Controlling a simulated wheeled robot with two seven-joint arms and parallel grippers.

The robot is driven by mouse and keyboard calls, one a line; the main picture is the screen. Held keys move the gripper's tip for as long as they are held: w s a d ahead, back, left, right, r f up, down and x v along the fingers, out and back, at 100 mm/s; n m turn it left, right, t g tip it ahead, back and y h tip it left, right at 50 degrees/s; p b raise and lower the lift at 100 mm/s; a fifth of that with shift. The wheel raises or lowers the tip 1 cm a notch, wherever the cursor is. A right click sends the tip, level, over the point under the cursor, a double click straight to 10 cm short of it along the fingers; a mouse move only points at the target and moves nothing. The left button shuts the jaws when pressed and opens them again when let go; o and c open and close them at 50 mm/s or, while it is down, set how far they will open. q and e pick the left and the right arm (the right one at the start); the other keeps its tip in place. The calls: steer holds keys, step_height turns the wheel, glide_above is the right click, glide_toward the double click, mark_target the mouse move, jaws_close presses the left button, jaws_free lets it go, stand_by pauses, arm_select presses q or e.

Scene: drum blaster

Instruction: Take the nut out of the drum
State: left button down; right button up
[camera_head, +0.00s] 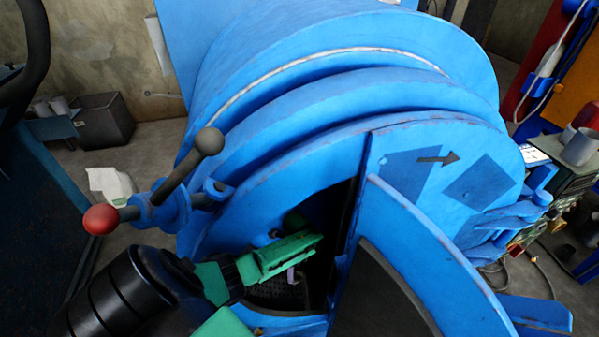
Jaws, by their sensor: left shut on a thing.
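The blue drum (330,95) fills the middle of the view, its front opening dark inside. Its blue curved door (425,250) stands swung out to the right of the opening. My left gripper (305,248), with green fingers, reaches from the lower left into the opening. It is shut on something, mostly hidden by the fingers. A small pale piece (291,275) shows just under the fingers; I cannot tell whether it is the nut. A dark perforated surface (277,294) lies inside the drum below the fingers. My right gripper is not clearly in view.
A lever with a red knob (101,219) and a grey ball end (209,141) sticks out left of the opening, close above my left arm. The door edge bounds the opening on the right. A dark bin (103,121) stands on the floor at the back left.

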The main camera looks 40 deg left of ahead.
arm_select(q)
steer(key=s+a+f, duration=0.3)
steer(key=s, duration=0.2)
steer(key=shift+a+f+b, duration=0.2)
steer(key=shift+f+b, duration=0.2)
steer(key=shift+b, duration=0.05)
steer(key=s+d+p, duration=0.5)
steer(key=s+d, duration=0.4)
steer(key=d, duration=0.4)
steer(key=s+d+p, duration=0.4)
steer(key=s+d, duration=0.5)
steer(key=d, duration=0.4)
steer(key=shift+s+d+f+p, duration=0.15)
steer(key=shift+s+d+p, duration=0.1)
steer(key=shift+d+p, duration=0.1)
steer(key=shift+a, duration=0.1)
